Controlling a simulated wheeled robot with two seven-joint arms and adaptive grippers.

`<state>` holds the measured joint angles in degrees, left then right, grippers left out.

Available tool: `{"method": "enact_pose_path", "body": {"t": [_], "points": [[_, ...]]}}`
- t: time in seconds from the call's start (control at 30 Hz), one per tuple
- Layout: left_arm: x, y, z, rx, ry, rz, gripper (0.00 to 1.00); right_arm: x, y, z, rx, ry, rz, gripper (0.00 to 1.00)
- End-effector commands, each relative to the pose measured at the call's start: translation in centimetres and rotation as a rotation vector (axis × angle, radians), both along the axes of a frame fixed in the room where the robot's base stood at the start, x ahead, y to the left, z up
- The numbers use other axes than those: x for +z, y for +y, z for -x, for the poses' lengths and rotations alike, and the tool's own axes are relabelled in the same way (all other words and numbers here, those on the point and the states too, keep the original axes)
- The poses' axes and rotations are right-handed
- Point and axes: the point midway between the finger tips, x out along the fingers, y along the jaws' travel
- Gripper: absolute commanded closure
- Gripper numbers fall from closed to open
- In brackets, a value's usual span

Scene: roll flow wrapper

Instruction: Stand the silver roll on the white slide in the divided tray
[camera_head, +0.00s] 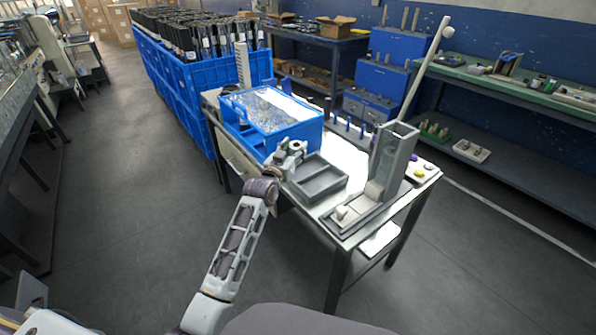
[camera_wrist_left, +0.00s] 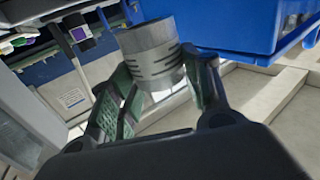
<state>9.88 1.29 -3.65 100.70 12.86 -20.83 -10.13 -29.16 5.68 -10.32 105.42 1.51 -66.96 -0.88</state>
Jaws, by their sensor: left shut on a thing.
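My left gripper (camera_head: 290,152) is at the near edge of the table, between the blue crate and the grey divided tray (camera_head: 330,188). In the left wrist view, the left gripper (camera_wrist_left: 160,84) is shut on the silver roll (camera_wrist_left: 150,48), a short grey cylinder with dark slits, held tilted in that picture. Pale walls and floor at the right of that view look like the tray (camera_wrist_left: 285,92). A small white block, likely the white slide (camera_head: 342,212), sits in the low base of the grey tower fixture. My right gripper is not in view.
The blue crate (camera_head: 290,132) with clear contents stands close behind the left gripper. The tall grey tower fixture (camera_head: 396,150) and a leaning pale pole (camera_head: 425,70) stand to the tray's right. Blue pegs (camera_head: 345,122) line the table's back. Stacked blue crates (camera_head: 180,95) stand behind.

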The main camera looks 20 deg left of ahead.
Motion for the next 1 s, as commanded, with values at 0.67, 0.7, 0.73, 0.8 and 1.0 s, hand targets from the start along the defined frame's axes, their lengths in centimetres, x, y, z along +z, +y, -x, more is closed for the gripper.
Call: {"method": "enact_pose_path", "body": {"t": [0.67, 0.7, 0.73, 0.8, 1.0], "points": [[-4.1, 0.0, 0.0, 0.0, -0.001, 0.0, 0.79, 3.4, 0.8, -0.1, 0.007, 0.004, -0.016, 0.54], [-4.1, 0.0, 0.0, 0.0, -0.001, 0.0, 0.79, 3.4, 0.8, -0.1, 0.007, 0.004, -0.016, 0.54], [-4.2, 0.0, 0.0, 0.0, -0.001, 0.0, 0.79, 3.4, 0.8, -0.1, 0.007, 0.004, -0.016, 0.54], [-4.4, 0.0, 0.0, 0.0, -0.001, 0.0, 0.79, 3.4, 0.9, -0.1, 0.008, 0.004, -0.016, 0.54], [-6.2, 0.0, 0.0, 0.0, 0.001, 0.0, 0.79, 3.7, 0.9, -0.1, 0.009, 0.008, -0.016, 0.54]]}}
